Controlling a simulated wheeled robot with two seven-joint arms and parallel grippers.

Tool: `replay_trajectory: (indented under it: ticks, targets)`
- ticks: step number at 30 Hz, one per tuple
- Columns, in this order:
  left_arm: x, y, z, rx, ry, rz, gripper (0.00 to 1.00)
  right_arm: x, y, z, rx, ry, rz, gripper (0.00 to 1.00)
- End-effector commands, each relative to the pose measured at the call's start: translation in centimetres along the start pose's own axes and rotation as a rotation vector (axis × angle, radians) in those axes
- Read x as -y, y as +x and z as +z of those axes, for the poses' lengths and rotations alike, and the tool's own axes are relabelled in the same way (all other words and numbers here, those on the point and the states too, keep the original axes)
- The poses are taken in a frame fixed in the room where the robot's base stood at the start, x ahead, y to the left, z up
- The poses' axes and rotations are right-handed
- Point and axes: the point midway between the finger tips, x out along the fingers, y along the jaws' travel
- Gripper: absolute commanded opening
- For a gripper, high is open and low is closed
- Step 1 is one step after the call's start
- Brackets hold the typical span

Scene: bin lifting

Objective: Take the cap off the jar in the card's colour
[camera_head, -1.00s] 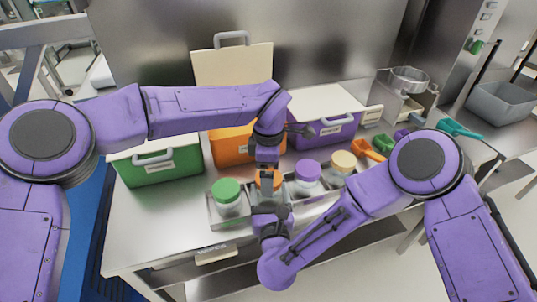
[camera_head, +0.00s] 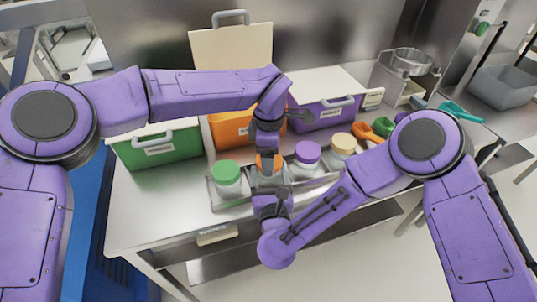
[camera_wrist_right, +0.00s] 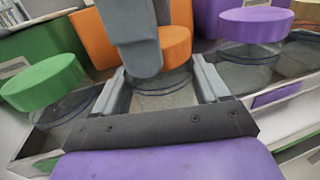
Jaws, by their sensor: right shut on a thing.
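The jar with the orange cap (camera_head: 265,161) stands in the tray between the green-capped jar (camera_head: 227,178) and the purple-capped jar (camera_head: 306,157). My right gripper (camera_wrist_right: 160,92) is shut on the glass body of this jar, one finger on each side below the cap. My left gripper (camera_head: 267,153) points down at the orange cap from above. In the right wrist view a grey finger of it stands in front of the cap (camera_wrist_right: 175,46); its other finger is mostly hidden, so its grip is unclear. I cannot make out the colour card.
A beige-capped jar (camera_head: 343,145) stands at the right of the tray (camera_head: 231,201). Behind are a green bin (camera_head: 187,153), an orange bin (camera_head: 226,130) with its lid up and a purple bin (camera_head: 325,118). Scoops (camera_head: 383,125) lie at the right. The table's left front is clear.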

Motion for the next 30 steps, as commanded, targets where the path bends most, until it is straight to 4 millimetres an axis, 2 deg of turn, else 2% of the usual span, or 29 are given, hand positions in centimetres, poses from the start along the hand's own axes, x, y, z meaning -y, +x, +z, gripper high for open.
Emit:
replay_trajectory:
  ticks: [30]
  targets:
    - [0.0,-2.2,0.0,0.001,0.0,0.001,0.34,-0.1,0.0,0.0,0.0,0.0,0.002,0.19]
